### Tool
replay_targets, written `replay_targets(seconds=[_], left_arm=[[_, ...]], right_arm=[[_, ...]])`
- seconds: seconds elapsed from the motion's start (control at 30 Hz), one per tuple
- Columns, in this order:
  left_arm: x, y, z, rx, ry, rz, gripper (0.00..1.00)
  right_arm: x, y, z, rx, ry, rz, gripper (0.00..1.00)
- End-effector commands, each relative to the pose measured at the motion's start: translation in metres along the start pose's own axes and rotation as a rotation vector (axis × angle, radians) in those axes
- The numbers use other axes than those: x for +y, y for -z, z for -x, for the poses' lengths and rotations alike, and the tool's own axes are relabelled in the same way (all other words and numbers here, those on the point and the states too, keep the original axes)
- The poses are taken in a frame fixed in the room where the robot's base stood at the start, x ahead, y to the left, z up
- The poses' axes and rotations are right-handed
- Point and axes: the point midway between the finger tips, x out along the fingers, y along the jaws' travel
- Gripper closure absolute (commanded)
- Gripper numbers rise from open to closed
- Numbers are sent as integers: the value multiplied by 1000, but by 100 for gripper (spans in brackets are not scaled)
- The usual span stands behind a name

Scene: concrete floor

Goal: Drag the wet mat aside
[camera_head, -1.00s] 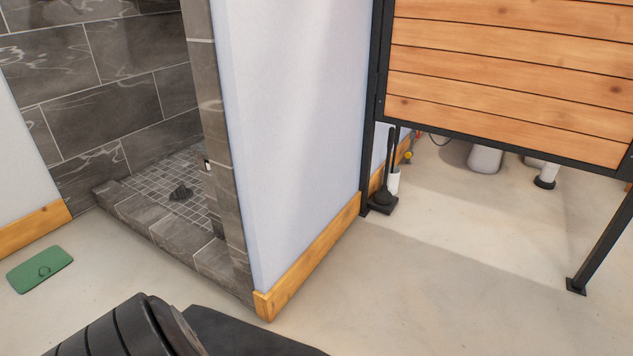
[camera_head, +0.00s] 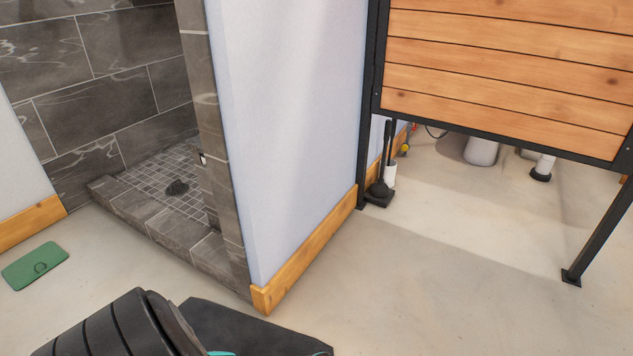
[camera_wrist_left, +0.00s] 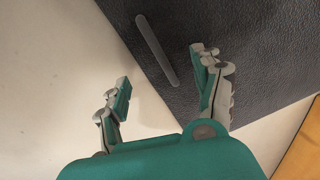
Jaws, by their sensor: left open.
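A dark grey, textured mat (camera_head: 250,328) lies on the floor at the bottom of the head view, partly hidden by my black arm. It fills much of the left wrist view (camera_wrist_left: 250,50), with a straight grey bar handle (camera_wrist_left: 155,48) on it. My left gripper (camera_wrist_left: 162,68) is open, with one finger on each side of the handle in the picture. I cannot tell whether it touches the handle. Teal bits show at the mat's lower edge in the head view. My right gripper is not identifiable in view.
A green plate with a ring (camera_head: 35,266) lies on the floor at the left. A tiled shower curb (camera_head: 165,225) and a white wall with wooden skirting (camera_head: 305,260) stand ahead. A plunger (camera_head: 380,185) and a black-framed wooden panel (camera_head: 505,75) are right.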

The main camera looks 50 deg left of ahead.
Motion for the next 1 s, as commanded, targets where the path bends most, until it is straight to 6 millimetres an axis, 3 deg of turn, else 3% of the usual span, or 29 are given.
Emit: replay_targets(seconds=[0.4,0.6,1.0], left_arm=[[0,1,71,4,0,-3,33],[0,1,96,4,0,-2,33],[0,1,105,2,1,-2,33]], right_arm=[[0,0,0,-2,0,-1,100],[0,0,0,-2,0,-1,100],[0,0,0,-2,0,-1,100]])
